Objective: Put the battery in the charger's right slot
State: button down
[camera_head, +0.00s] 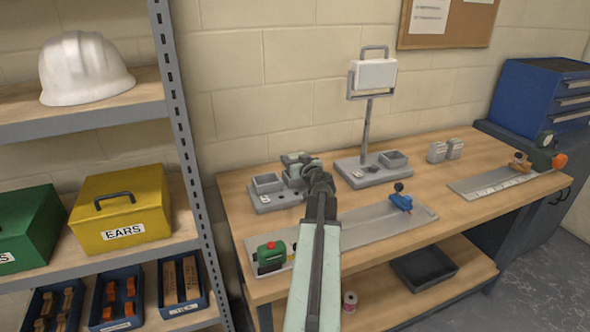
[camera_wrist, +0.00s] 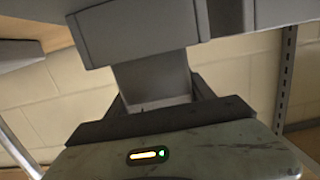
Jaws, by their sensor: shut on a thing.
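The charger (camera_head: 266,206) is a grey base at the back left of the bench, with an open, empty left slot (camera_head: 267,182). My gripper (camera_head: 298,174) is over its right side and hides most of the right slot. In the wrist view, my gripper (camera_wrist: 155,108) is shut on the light grey battery (camera_wrist: 150,76), between its dark jaws. The grey slot wall (camera_wrist: 140,32) covers the battery's far end. The battery lines up with this slot; how deep it sits cannot be told. The head view does not show the battery clearly.
A lamp stand (camera_head: 352,176) with a small open box stands right of the charger. Two grey blocks (camera_head: 437,153) sit farther right. A grey fixture plate (camera_head: 350,227) with a green-and-red device (camera_head: 270,257) lies in front. The metal shelf post (camera_head: 180,120) is close on the left.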

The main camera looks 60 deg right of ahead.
notch_tip(320, 180, down, 2)
jog(key=shift+f+b, duration=0.2)
jog(key=shift+b, duration=0.35)
jog(key=shift+r, duration=0.2)
jog(key=shift+f, duration=0.15)
jog(key=shift+c, duration=1.9)
grip_release()
